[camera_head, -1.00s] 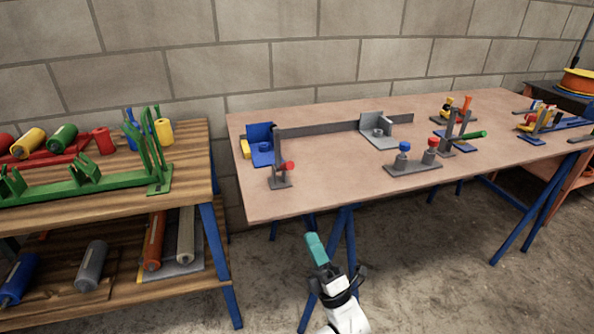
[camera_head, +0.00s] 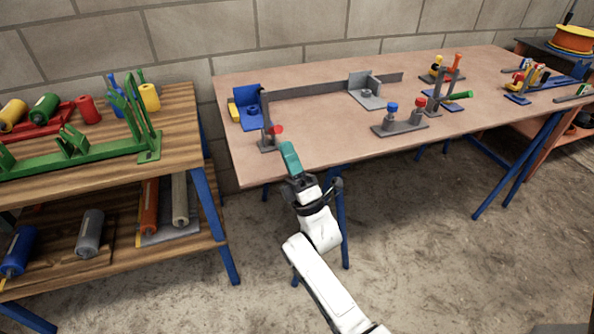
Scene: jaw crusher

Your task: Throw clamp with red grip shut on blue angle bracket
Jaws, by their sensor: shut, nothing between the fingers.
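The blue angle bracket (camera_head: 249,105) sits at the left end of the table, beside a yellow piece. The clamp with the red grip (camera_head: 267,122) stands just in front of it: a dark grey upright arm on a small base, with the red grip (camera_head: 278,129) low at its right side. My gripper (camera_head: 289,157), with teal fingers, is shut and empty. In the picture it is just below and right of the red grip, near the table's front edge. I cannot tell the exact gap between them.
A grey angle bracket (camera_head: 367,91) stands along the dark bar (camera_head: 320,86). A grey base with blue and red knobs (camera_head: 400,122) is to the right. Other clamps stand farther right. A wooden shelf (camera_head: 181,124) with a green rack is at left.

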